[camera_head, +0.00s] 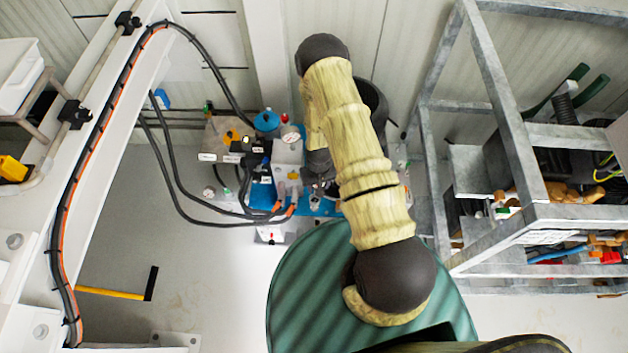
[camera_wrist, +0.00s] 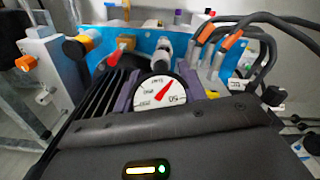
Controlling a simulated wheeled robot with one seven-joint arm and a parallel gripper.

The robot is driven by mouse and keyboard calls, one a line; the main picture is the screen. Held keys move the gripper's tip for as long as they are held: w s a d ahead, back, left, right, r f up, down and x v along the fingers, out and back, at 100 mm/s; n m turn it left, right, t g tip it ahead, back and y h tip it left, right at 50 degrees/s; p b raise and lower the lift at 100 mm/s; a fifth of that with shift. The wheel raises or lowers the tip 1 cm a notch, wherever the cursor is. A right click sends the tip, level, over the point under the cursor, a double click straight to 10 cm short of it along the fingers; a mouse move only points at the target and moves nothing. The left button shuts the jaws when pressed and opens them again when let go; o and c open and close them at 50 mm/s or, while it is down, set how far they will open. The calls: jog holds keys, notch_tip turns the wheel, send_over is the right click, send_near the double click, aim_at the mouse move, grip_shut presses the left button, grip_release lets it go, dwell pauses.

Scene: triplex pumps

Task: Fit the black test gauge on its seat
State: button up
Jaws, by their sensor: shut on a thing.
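In the wrist view my gripper (camera_wrist: 158,78) is shut on a round gauge (camera_wrist: 156,94), with a purple finger pad on each side. The gauge has a white dial, a red needle and a dark rim. Its dial faces the camera and its underside is hidden. A silver fitting (camera_wrist: 164,50) stands just beyond it in front of the blue panel (camera_wrist: 143,46); I cannot tell whether the gauge touches it or whether this is the seat. In the head view my arm covers most of the gripper and the held gauge.
A grey metal rack (camera_head: 498,75) stands right of my arm.

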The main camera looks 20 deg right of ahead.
jog(key=b, duration=0.2)
jog(key=w+f+b, duration=0.1)
jog(key=b, duration=0.1)
jog(key=shift+a+f, duration=0.15)
jog(key=shift+f, duration=0.1)
jog(key=w+f+m+b, duration=0.1)
jog(key=b, duration=0.9)
jog(key=w+f+m+b, duration=0.1)
jog(key=f+m+b, duration=0.1)
jog(key=b, duration=0.8)
jog(key=shift+w+f, duration=0.2)
jog(key=shift+w, duration=0.1)
jog(key=shift+r+m, duration=0.2)
jog(key=shift+m, duration=0.1)
jog(key=shift+f+b, duration=2.25)
jog(key=shift+f, duration=2.05)
